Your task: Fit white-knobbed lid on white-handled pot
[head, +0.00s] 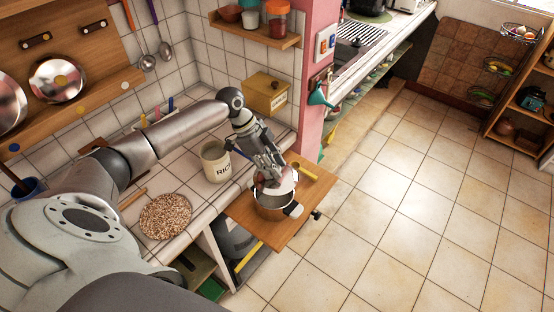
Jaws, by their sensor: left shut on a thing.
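The steel pot (270,206) stands on a wooden pull-out board, with a white handle (293,210) pointing to the front right. My left gripper (270,177) is above the pot, shut on the lid (283,187). The lid is at the pot's mouth and looks tilted, covering part of the opening. The gripper fingers hide the lid's knob. I cannot tell whether the lid's rim touches the pot. My right gripper is not in view.
The wooden board (300,228) juts out from the tiled counter. A cream jar (215,163) and a round speckled mat (165,216) are on the counter. A pink pillar (312,90) rises behind. More pan lids (57,79) hang at the left. The tiled floor at right is clear.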

